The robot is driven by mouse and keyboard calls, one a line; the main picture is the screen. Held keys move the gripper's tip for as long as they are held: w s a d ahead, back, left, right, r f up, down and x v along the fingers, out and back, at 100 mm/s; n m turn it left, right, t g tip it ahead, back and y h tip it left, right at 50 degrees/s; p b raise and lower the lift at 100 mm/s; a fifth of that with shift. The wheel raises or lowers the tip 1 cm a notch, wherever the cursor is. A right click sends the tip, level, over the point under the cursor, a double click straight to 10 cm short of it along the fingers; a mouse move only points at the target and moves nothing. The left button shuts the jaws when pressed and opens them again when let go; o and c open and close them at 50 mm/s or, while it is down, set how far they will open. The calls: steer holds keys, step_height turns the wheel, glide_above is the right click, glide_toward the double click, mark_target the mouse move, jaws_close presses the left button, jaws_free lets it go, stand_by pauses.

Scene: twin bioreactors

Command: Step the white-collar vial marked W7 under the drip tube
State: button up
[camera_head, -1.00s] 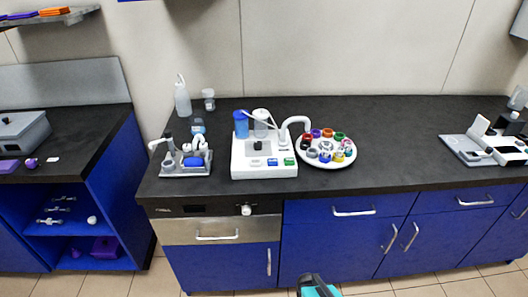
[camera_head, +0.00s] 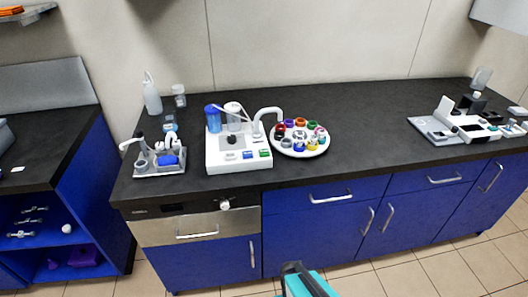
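A round white carousel (camera_head: 301,151) stands on the dark counter and holds a ring of vials with differently coloured collars. A pale grey or white collar (camera_head: 286,143) shows at its front left; the marking W7 is too small to read. A white curved drip tube (camera_head: 268,111) arches from the white bioreactor unit (camera_head: 238,160) to the carousel's left edge. Its end is close to a dark red collar (camera_head: 280,129); I cannot tell which vial is exactly under it. A teal and black part of my arm shows at the bottom edge, well below the counter. My gripper's fingers are not visible.
The unit carries a blue-topped vessel (camera_head: 213,119), a clear one and coloured front buttons (camera_head: 249,154). A small tray of equipment (camera_head: 160,165) stands left, a wash bottle (camera_head: 152,94) behind. White devices (camera_head: 458,126) stand right. The counter between carousel and devices is clear.

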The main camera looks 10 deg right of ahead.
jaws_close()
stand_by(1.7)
